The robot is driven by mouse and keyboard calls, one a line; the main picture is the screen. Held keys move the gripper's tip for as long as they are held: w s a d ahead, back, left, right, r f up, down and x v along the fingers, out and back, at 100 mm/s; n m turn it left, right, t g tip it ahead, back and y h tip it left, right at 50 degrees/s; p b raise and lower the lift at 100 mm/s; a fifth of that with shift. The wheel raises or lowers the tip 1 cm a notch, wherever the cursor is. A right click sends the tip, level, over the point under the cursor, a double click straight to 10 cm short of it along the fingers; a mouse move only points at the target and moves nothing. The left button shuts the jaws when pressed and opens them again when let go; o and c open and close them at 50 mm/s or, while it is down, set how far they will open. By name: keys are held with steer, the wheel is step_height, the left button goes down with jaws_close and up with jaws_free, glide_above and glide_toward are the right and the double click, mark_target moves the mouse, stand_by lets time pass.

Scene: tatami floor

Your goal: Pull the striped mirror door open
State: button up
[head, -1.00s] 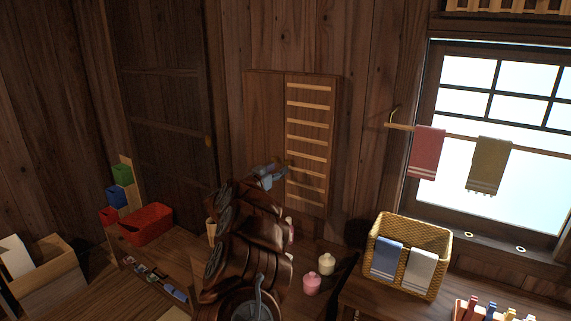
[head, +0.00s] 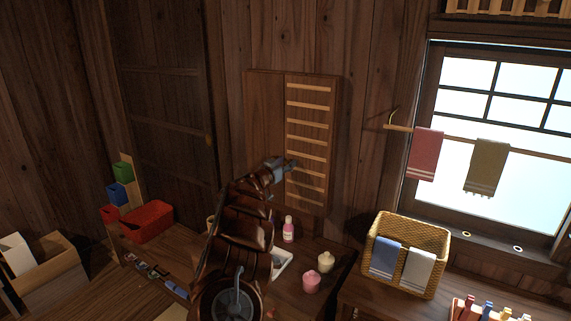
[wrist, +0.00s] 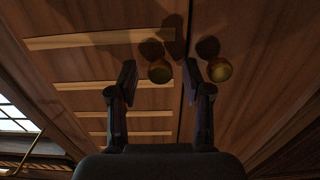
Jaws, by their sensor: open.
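The striped mirror door (head: 310,123) is the right half of a wooden wall cabinet and carries pale horizontal slats. It looks shut beside the plain left door (head: 264,115). In the wrist view the striped door (wrist: 95,75) is on the left, with a round brass knob (wrist: 160,70) near the seam. A second knob (wrist: 221,69) is on the plain door. My gripper (head: 288,166) is in front of the cabinet's lower middle. In the wrist view my gripper (wrist: 160,76) is open, its fingers on either side of the striped door's knob; contact is not visible.
Below the cabinet a counter holds a pink bottle (head: 288,230), a cream jar (head: 326,262) and a pink jar (head: 311,281). A wicker basket with towels (head: 425,240) stands right. A towel bar (head: 398,127) is on the wall right of the cabinet.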

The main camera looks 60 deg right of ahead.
jaws_close()
stand_by(0.3)
stand_by(0.3)
